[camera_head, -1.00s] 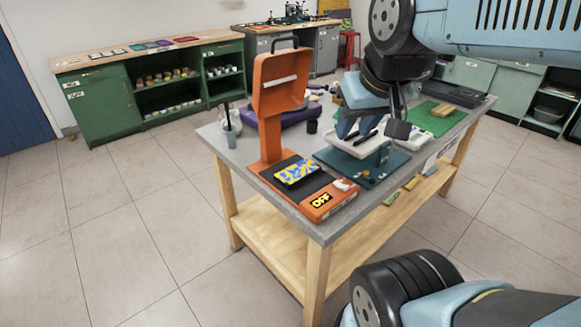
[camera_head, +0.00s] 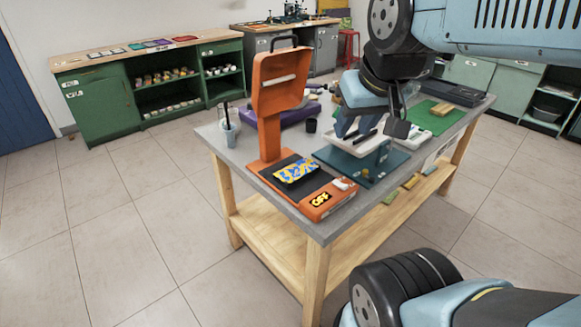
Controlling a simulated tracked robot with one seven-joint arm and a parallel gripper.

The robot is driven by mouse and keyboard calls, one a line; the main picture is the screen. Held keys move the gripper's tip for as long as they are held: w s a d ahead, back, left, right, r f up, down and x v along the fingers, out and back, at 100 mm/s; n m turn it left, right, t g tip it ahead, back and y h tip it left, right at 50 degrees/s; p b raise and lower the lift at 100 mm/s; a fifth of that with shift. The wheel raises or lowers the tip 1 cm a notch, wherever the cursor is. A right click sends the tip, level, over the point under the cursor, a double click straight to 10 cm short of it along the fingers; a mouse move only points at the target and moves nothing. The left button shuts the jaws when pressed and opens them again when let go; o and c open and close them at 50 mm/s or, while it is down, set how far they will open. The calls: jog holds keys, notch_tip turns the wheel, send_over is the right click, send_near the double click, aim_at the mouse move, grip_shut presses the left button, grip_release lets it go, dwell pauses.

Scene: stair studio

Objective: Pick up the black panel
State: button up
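My gripper (camera_head: 359,130) hangs over the middle of the grey worktable (camera_head: 326,228), pointing down. Its two light-blue fingers look apart, with no held object visible between them. Below and around them is a white tray (camera_head: 352,148) with slim black items (camera_head: 367,138) in it, small and partly hidden by the fingers. I cannot tell whether one of these is the black panel, or whether the fingers touch anything. A flat black surface (camera_head: 318,184) also shows on the base of the orange machine, partly under a blue and yellow piece (camera_head: 297,172).
The orange machine (camera_head: 270,120) stands tall left of my gripper. A cup (camera_head: 229,130), a purple object (camera_head: 283,117) and a green mat (camera_head: 433,118) are also on the table. The floor left is clear.

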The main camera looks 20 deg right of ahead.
jog(key=shift+o, duration=1.4)
jog(key=shift+w+f, duration=0.25)
jog(key=o, duration=0.8)
jog(key=w+f+n+g+h, duration=0.1)
jog(key=w+f+n+g, duration=0.1)
jog(key=w+f+n+g+h, duration=0.2)
jog(key=w+f+n, duration=0.1)
jog(key=shift+w+f, duration=0.2)
jog(key=n+t+h, duration=0.5)
jog(key=n+h, duration=0.5)
jog(key=n, duration=0.8)
send_near(294, 171)
jog(key=x, duration=0.3)
jog(key=shift+s+d, duration=0.1)
jog(key=shift+d, duration=0.25)
jog(key=shift+x, duration=2.75)
